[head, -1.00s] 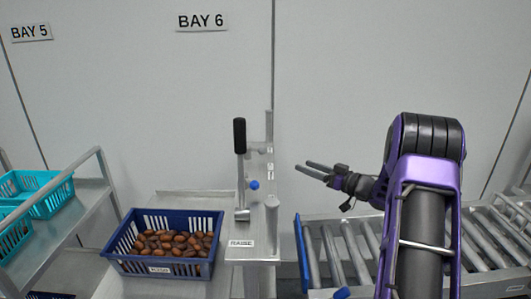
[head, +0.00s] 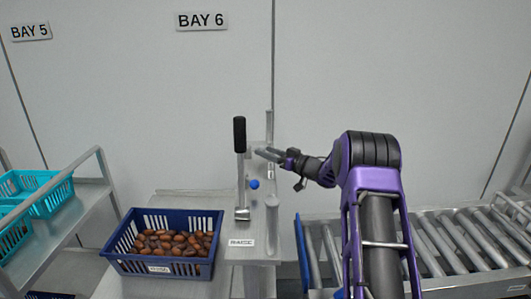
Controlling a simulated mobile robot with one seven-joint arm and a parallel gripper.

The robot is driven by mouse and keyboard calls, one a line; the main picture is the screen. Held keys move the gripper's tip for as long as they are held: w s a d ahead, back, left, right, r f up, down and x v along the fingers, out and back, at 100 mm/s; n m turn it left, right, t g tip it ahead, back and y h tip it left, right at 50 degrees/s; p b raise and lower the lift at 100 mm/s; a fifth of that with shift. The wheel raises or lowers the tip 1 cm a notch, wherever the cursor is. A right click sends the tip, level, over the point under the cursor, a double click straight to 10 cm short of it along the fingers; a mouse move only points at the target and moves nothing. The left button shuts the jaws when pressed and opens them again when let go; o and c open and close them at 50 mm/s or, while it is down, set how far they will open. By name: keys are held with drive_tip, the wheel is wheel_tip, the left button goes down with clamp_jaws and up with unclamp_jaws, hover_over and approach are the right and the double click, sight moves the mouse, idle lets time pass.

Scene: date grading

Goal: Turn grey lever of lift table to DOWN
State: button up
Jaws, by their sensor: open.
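An upright lever (head: 241,168) with a grey metal shaft and a black grip stands on the pale grey lift table panel (head: 243,262). A label reading RAISE (head: 241,243) is on the panel in front of it. A small blue ball (head: 254,184) shows just right of the shaft. My gripper (head: 266,154) is open and empty, pointing left, a little right of the shaft and below the height of the black grip. I see a gap in the picture between fingertips and lever; their depth relation is unclear. No DOWN label is readable.
A dark blue crate of brown dates (head: 118,262) stands left of the panel. Grey posts (head: 272,217) rise beside the lever. A roller conveyor (head: 445,245) lies to the right. A rack with turquoise crates (head: 50,203) is at the far left, a wall behind.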

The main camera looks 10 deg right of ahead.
drive_tip(key=shift+w+a, duration=0.35)
drive_tip(key=shift+w, duration=0.1)
clamp_jaws()
drive_tip(key=shift+w+d+r+n+g+y+p, duration=0.2)
drive_tip(key=shift+w+n+g+y+p, duration=0.15)
drive_tip(key=shift+n+g+y+p, duration=0.2)
drive_tip(key=shift+w+d+n+g+y, duration=0.15)
drive_tip(key=shift+w+n+g+y, duration=0.25)
drive_tip(key=shift+n+g+y, duration=0.25)
drive_tip(key=shift+w+g+y, duration=0.1)
drive_tip(key=shift+g+y, duration=0.2)
drive_tip(key=shift+y, duration=0.1)
drive_tip(key=shift+n, duration=0.3)
